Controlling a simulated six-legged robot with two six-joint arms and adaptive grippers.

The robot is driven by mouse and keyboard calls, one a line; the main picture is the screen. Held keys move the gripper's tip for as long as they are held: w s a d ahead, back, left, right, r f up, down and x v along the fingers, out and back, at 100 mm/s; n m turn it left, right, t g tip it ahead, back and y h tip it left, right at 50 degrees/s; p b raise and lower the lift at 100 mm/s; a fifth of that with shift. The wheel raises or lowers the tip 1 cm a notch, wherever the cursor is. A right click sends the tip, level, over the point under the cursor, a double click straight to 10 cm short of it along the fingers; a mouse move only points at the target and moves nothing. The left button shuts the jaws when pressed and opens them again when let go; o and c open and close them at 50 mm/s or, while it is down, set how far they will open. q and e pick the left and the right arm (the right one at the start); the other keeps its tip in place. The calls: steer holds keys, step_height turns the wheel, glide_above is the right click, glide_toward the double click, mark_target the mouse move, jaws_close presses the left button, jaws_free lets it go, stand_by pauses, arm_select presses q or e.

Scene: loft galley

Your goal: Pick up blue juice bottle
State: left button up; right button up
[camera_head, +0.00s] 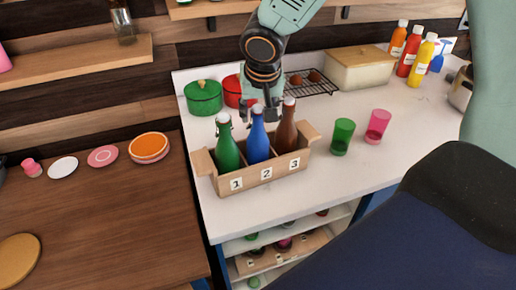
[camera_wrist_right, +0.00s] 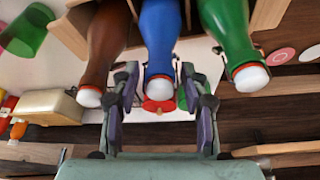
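The tall blue bottle (camera_head: 258,140) stands upright in the middle compartment, marked 2, of a wooden crate (camera_head: 262,176) on the white counter. Its white cap points up. My right gripper (camera_head: 259,112) is at the bottle's neck, coming from above and behind. In the right wrist view the open fingers (camera_wrist_right: 159,78) lie on either side of the blue bottle's neck (camera_wrist_right: 158,60), with gaps still showing. A green bottle (camera_head: 227,148) stands in compartment 1 and a brown bottle (camera_head: 286,131) in compartment 3. My left gripper is not in view.
A green cup (camera_head: 342,137) and a pink cup (camera_head: 377,126) stand right of the crate. Green (camera_head: 203,98) and red pots stand behind it. A bread box (camera_head: 358,68) and several sauce bottles are at the back right. The counter's front right is clear.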

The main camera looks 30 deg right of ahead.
steer(key=shift+d, duration=0.2)
steer(key=shift+c, duration=1.3)
steer(key=shift+w+a, duration=0.1)
steer(key=shift+a, duration=0.2)
steer(key=c, duration=0.5)
jaws_close()
steer(key=shift+d, duration=0.15)
